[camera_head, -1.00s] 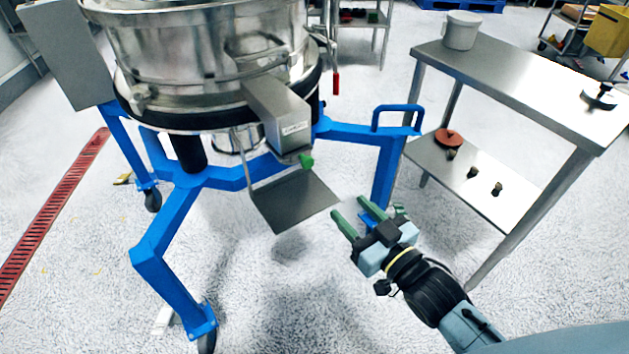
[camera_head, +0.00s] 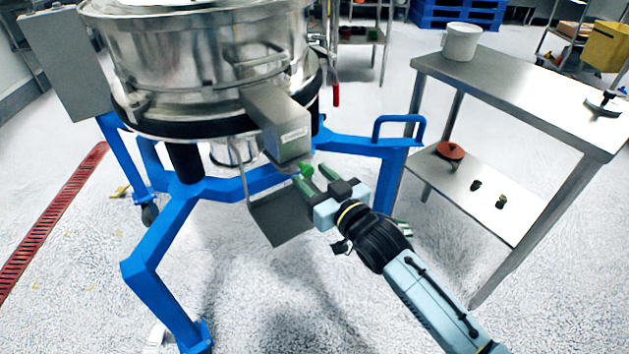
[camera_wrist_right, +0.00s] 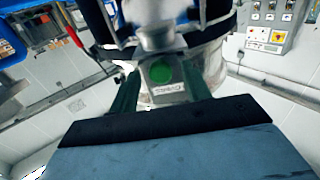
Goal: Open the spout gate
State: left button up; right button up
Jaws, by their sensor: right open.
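The steel spout (camera_head: 276,122) juts from the round sifter (camera_head: 205,62) on its blue frame. A green knob (camera_head: 306,170) sits at the lower end of the spout, and a grey tray (camera_head: 281,220) hangs below it. My right gripper (camera_head: 313,180) is open, its green fingers beside the knob, pointing at the spout end. In the right wrist view the round green knob (camera_wrist_right: 161,73) shows between the two spread fingers (camera_wrist_right: 162,92), with a label below it. Contact with the knob cannot be told. My left gripper is not in view.
A steel table (camera_head: 520,90) stands to the right, with a white pot (camera_head: 461,41) on top and a red-brown lid (camera_head: 450,151) on its lower shelf. The blue frame leg (camera_head: 385,180) is close behind my right gripper. The floor in front is clear.

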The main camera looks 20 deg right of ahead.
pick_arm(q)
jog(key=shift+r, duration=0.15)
pick_arm(e)
jog(key=shift+w, duration=0.1)
grip_shut()
